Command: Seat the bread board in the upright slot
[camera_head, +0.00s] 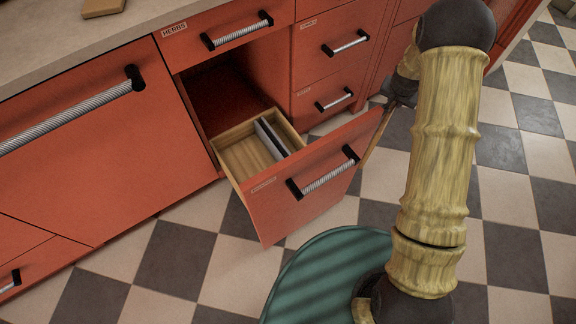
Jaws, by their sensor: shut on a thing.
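My gripper (391,100) is dark and partly hidden behind my own arm, to the right of the open drawer. It is shut on a thin brown piece, which I take to be the bread board (373,140). The board shows as a narrow strip slanting down beside the drawer front's right edge, partly hidden by that front. The drawer (236,134) is pulled out and has a light wooden inside. A pale and dark upright divider (271,139) stands in it, with a narrow gap that looks like the upright slot. The board is outside the drawer, apart from that gap.
The red drawer front (310,185) with its ribbed handle (328,178) stands between board and slot. Closed red drawers flank the open one. A small wooden block (103,8) lies on the countertop (60,40). The checkered floor is clear at right.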

